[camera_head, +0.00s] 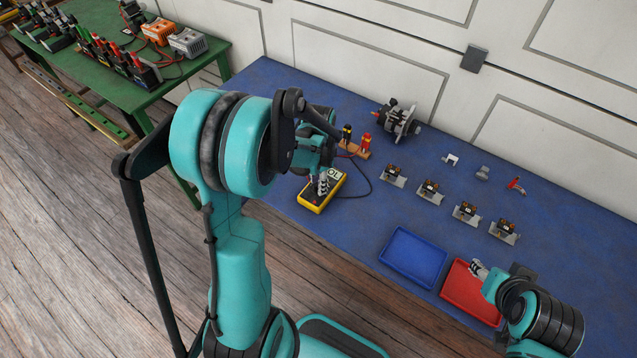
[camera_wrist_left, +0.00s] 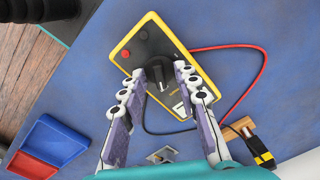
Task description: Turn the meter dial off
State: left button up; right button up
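The yellow-rimmed meter (camera_head: 311,201) lies on the blue bench top. Its display (camera_head: 335,174) reads OL in the head view. In the left wrist view the meter (camera_wrist_left: 148,38) shows a round black dial (camera_wrist_left: 157,71). My left gripper (camera_head: 322,186) points down over the meter. In the wrist view its two fingers (camera_wrist_left: 159,72) stand apart on either side of the dial, very close to it. I cannot tell whether they touch it. My right gripper (camera_head: 478,268) is over the red tray, away from the meter; its opening is too small to judge.
A blue tray (camera_head: 413,257) and a red tray (camera_head: 468,298) lie at the bench's near edge. Red and black leads run from the meter toward a wooden block with plugs (camera_head: 357,150). An alternator part (camera_head: 401,121) and several small parts sit farther back and right.

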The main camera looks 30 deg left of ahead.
pick_arm(q)
grip_shut()
jog(key=shift+n, duration=0.3)
jog(key=n+b, duration=0.1)
jog(key=n, duration=0.3)
jog(key=shift+n, duration=0.3)
jog(key=n+b, duration=0.1)
jog(key=n, duration=1.1)
jog(key=shift+n+b, duration=0.3)
jog(key=shift+b, duration=0.1)
jog(key=n, duration=0.6)
grip_release()
